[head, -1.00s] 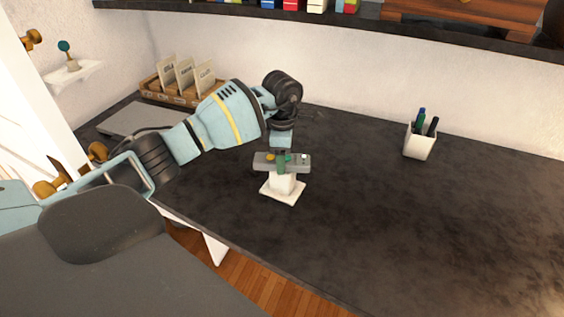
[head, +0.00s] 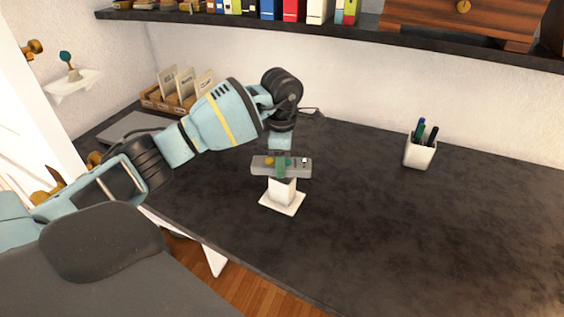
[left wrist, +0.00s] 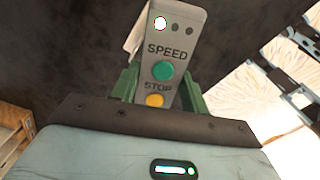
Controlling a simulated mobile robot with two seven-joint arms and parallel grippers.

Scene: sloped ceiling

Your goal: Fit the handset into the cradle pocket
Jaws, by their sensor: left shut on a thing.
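The grey handset (head: 299,167) is held level, roughly crosswise, by my left gripper (head: 280,167), whose green fingers are shut on its middle. In the left wrist view the handset (left wrist: 180,45) shows SPEED and STOP lettering, a green button and an orange button, with green fingers on both sides. The white cradle (head: 283,192) stands upright on the desk on a square base, directly below the handset in the head view. Its pocket is hidden behind the handset. I cannot tell whether the handset touches the cradle's top. My right gripper is out of view.
The dark desk (head: 400,230) is clear to the right of the cradle. A white pen cup (head: 419,155) stands further back right. A wooden card tray (head: 155,101) and a flat grey object (head: 135,127) lie at the back left. A shelf (head: 360,33) runs above.

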